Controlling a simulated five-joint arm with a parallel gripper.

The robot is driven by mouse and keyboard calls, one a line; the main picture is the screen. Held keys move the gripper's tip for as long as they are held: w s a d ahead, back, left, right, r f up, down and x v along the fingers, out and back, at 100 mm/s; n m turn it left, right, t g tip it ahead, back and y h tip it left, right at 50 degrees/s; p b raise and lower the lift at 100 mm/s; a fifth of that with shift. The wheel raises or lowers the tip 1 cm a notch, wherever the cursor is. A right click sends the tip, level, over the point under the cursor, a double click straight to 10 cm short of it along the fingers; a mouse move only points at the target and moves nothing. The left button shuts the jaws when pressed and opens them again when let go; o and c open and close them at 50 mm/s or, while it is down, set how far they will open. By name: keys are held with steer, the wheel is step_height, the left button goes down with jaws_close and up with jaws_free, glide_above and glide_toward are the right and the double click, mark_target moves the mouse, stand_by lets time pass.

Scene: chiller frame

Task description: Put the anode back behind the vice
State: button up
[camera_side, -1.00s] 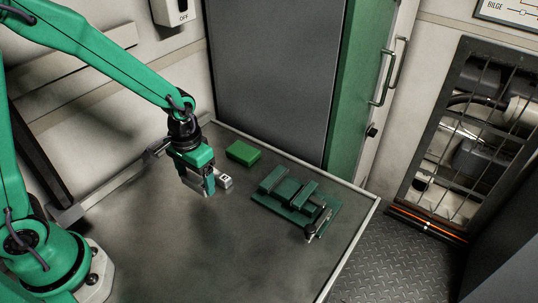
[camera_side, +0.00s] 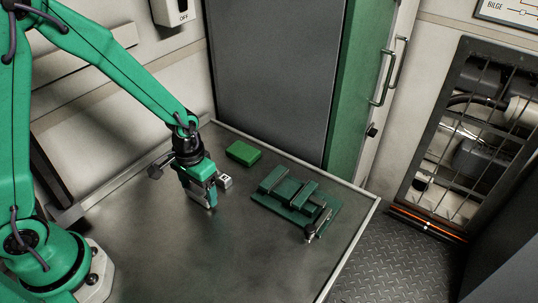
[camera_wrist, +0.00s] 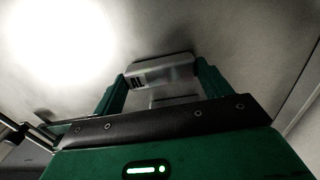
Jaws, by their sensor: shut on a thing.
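The anode is a light grey block with a dark mark (camera_side: 224,181). It sits at table height, left of the vice. My gripper (camera_side: 206,199) is shut on one end of it, and the other end sticks out to the right. In the wrist view the anode (camera_wrist: 165,70) lies between the two green fingers (camera_wrist: 160,88). The dark green vice (camera_side: 288,191) stands on its plate near the table's right edge. I cannot tell whether the anode touches the table.
A bright green block (camera_side: 243,152) lies on the table (camera_side: 165,245) behind and left of the vice, near the back edge. A tall grey cabinet (camera_side: 265,70) stands beyond that edge. The front and middle of the table are clear.

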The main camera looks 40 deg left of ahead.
steer(key=o, duration=1.1)
steer(key=shift+r, duration=0.1)
steer(key=shift+r, duration=3.35)
steer(key=shift+r, duration=0.15)
